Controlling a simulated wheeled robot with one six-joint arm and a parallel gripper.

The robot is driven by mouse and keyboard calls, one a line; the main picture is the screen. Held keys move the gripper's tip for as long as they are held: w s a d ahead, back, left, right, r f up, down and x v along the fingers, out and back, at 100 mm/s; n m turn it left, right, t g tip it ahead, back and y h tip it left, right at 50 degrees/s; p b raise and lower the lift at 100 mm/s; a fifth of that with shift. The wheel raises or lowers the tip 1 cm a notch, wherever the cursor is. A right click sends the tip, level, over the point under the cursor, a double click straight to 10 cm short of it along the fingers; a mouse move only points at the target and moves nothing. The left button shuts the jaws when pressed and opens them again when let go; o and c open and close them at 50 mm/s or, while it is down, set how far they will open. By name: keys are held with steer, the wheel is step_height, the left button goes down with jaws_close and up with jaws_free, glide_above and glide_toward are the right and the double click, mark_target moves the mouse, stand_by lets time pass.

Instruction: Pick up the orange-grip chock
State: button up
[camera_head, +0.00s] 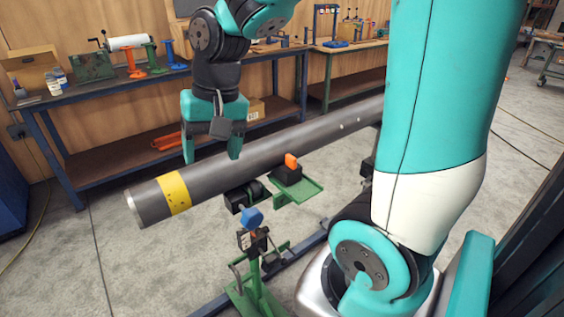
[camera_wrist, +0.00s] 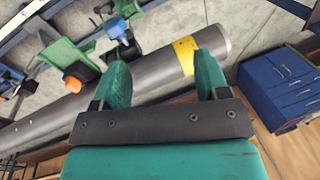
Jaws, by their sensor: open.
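The orange-grip chock (camera_head: 288,174), a black block with an orange grip on top, sits on a small green tray (camera_head: 298,192) beside the grey pipe (camera_head: 262,151). Its orange grip also shows in the wrist view (camera_wrist: 73,84), to the left of my fingers, close to the pipe. My gripper (camera_head: 212,154) is open and empty, above and behind the pipe, left of the chock in the head view. In the wrist view, my gripper (camera_wrist: 162,66) has its two teal fingers apart over the pipe, near the yellow band (camera_wrist: 186,54).
The pipe rests on a black roller support (camera_head: 247,195) with a blue knob (camera_head: 252,217) and green stand. A workbench (camera_head: 110,87) with tools stands behind. A blue drawer cabinet (camera_wrist: 283,85) stands at right in the wrist view. Floor at front left is clear.

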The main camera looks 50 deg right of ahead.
steer(key=w+d+r+m+h+p, duration=0.1)
steer(key=w+d+m+p, duration=0.15)
steer(key=d+m, duration=0.95)
steer(key=m+g+h, duration=0.1)
steer(key=m, duration=0.2)
glide_above(291, 156)
steer(key=shift+m, duration=0.4)
steer(key=f, duration=0.3)
steer(key=f+p, duration=0.1)
steer(key=f, duration=0.3)
steer(key=f+p, duration=0.1)
steer(key=f, duration=0.3)
steer(key=shift+s+f, duration=0.15)
steer(key=shift+s, duration=0.2)
steer(key=shift+w+f+p, duration=0.15)
steer(key=shift+f+p, duration=0.45)
steer(key=shift+f, duration=1)
steer(key=shift+w+f+p, duration=0.1)
steer(key=shift+f+p, duration=0.5)
steer(key=shift+f, duration=0.95)
steer(key=c, duration=1.1)
steer(key=shift+r, duration=0.1)
